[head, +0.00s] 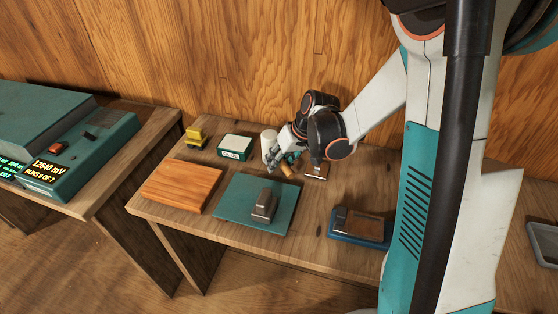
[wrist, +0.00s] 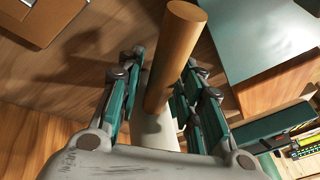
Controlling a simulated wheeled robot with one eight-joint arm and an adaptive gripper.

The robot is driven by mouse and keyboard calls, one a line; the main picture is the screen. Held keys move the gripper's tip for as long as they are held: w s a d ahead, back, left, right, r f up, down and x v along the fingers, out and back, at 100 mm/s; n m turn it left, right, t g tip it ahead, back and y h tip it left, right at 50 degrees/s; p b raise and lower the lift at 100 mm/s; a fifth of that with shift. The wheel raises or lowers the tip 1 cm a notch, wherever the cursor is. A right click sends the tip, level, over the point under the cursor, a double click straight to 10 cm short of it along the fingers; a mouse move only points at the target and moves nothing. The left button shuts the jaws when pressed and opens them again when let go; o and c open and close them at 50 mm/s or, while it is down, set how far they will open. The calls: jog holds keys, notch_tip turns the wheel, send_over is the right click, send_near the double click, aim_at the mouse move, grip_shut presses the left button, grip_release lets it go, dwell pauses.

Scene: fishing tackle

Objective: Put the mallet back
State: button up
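The mallet shows as a pale, upright cylindrical head (head: 268,146) and a round wooden handle (head: 289,171), towards the back of the middle bench. In the wrist view the handle (wrist: 175,50) runs up between my fingers, its end towards the camera. The pale part (wrist: 158,132) lies below it, partly hidden by my gripper. My gripper (head: 284,160) has its teal fingers on both sides of the handle; in the wrist view the fingers (wrist: 160,88) look closed on it. I cannot tell whether the mallet touches the bench. No marked place for it is clear.
The bench (head: 165,212) holds a wooden board (head: 182,186), a teal mat (head: 235,205) bearing a grey block (head: 264,204), a green-white box (head: 235,147), a yellow item (head: 195,136), a small brown-topped item (head: 316,171) and a blue tray (head: 345,238). A teal device (head: 90,150) stands left.

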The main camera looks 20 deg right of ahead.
jog(key=shift+r, duration=0.1)
jog(key=shift+r+p, duration=0.25)
jog(key=shift+p, duration=0.05)
jog(key=p+v, duration=0.4)
jog(key=v, duration=0.7)
jog(key=shift+s+d+r, duration=0.15)
jog(key=shift+d+r, duration=0.05)
jog(key=shift+r, duration=0.05)
